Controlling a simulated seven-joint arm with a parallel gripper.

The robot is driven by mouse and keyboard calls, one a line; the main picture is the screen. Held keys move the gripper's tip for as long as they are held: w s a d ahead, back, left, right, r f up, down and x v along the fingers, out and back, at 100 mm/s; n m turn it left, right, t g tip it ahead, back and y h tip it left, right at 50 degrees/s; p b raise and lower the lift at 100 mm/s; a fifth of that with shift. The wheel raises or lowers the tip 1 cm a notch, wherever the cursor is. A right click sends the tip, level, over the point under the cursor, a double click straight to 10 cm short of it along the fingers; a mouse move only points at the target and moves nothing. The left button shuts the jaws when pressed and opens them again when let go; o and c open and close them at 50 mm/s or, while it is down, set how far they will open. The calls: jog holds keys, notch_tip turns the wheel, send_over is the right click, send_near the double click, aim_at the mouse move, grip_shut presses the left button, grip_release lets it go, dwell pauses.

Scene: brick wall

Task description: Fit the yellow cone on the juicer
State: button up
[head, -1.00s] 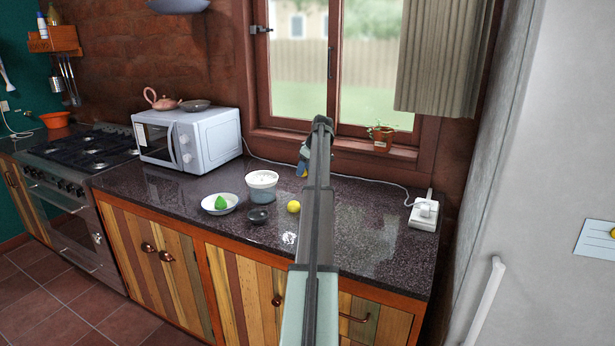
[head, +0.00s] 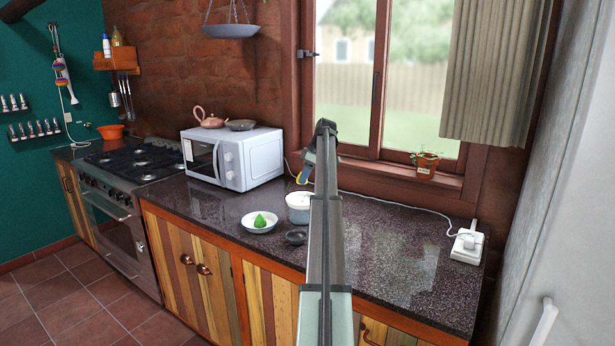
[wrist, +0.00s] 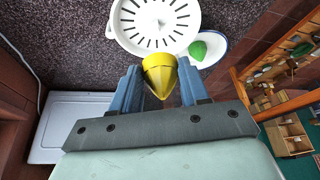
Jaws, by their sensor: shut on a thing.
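The juicer (head: 298,208) is a white, round tub standing on the dark counter. In the wrist view its slotted white strainer top (wrist: 130,22) faces me. My gripper (head: 303,178) is above it in the head view, partly hidden by my arm. In the wrist view my gripper (wrist: 160,85) is shut on the yellow cone (wrist: 160,70), which sits between the blue fingers. The cone's end overlaps the lower edge of the strainer in that picture. I cannot tell whether they touch; in the head view the cone appears apart from the juicer.
A white bowl (head: 259,228) with a green lime (head: 260,221) stands left of the juicer. The microwave (head: 233,157) is behind, left. A power box (head: 467,246) with a cable is far right. The counter's right part (head: 400,255) is clear.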

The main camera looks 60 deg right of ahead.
jog(key=shift+f, duration=0.2)
send_over(306, 202)
jog(key=shift+w+f, duration=0.1)
jog(key=shift+f, duration=2.5)
jog(key=shift+f, duration=1.4)
dwell(2.0)
jog(key=o, duration=1.1)
jog(key=shift+o, duration=0.4)
jog(key=o, duration=0.3)
